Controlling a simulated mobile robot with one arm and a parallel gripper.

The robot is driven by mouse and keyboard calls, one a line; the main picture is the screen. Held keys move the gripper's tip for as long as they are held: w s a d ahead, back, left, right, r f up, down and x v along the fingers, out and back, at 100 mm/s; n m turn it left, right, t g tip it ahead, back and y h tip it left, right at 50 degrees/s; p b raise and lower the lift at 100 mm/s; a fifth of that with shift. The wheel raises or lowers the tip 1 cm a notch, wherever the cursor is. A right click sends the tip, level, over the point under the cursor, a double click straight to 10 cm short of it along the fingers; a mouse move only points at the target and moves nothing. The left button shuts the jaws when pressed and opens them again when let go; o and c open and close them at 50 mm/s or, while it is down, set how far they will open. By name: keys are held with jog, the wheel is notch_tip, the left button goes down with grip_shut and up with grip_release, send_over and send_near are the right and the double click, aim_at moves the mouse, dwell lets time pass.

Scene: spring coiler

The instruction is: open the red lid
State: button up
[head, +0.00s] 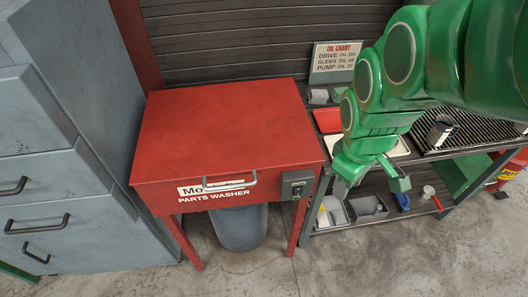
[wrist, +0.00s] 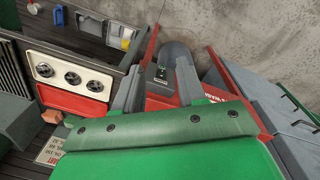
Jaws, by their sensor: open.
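The red lid (head: 230,125) is the flat top of a red parts washer and lies closed. A grey bar handle (head: 230,184) is fixed at the lid's front edge, over the white label. My green gripper (head: 372,186) is to the right of the washer, beside the shelf, apart from the lid and handle. Its fingers are spread with nothing between them. In the wrist view my gripper (wrist: 159,72) points towards part of the red washer, with its dark switch box (wrist: 162,73) showing between the fingers. My gripper's green body hides much of the washer there.
A grey drawer cabinet (head: 55,190) stands close on the washer's left. A dark bench (head: 420,200) with trays and small items stands on the right, under my arm. A grey bin (head: 238,228) is below the washer. The concrete floor in front is clear.

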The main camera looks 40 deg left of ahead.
jog(key=s+a+f+n, duration=0.25)
jog(key=a+n, duration=0.35)
jog(key=a, duration=0.7)
jog(key=n+t+y, duration=0.1)
jog(key=n+y, duration=0.1)
jog(key=n, duration=0.4)
send_near(231, 185)
jog(key=shift+x, duration=4.05)
grip_shut()
